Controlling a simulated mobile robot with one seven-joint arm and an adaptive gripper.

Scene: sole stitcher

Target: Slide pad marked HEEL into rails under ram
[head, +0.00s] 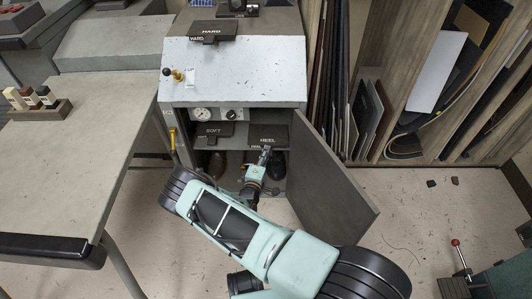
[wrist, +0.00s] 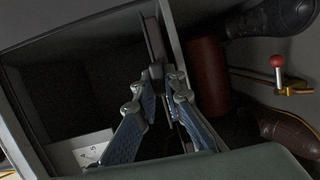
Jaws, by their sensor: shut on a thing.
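The dark flat pad marked HEEL (head: 280,134) lies on the right part of the shelf inside the open cabinet, its label facing up. My gripper (head: 264,156) reaches in from the front and is shut at the pad's front edge. In the wrist view my gripper's fingers (wrist: 158,78) close on a thin dark part, which looks like the pad's front tab. A pad marked SOFT (head: 212,130) lies to its left. A pad marked HARD (head: 212,29) is on the machine top, below dark machine parts at the picture's top edge. I cannot make out rails or the ram clearly.
The cabinet door (head: 332,185) stands open to the right of my arm. Shoes show below the shelf, one a brown shoe (wrist: 290,135), near a red cylinder (wrist: 207,75). A gauge (head: 201,114) is above. A grey table (head: 75,165) stands left.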

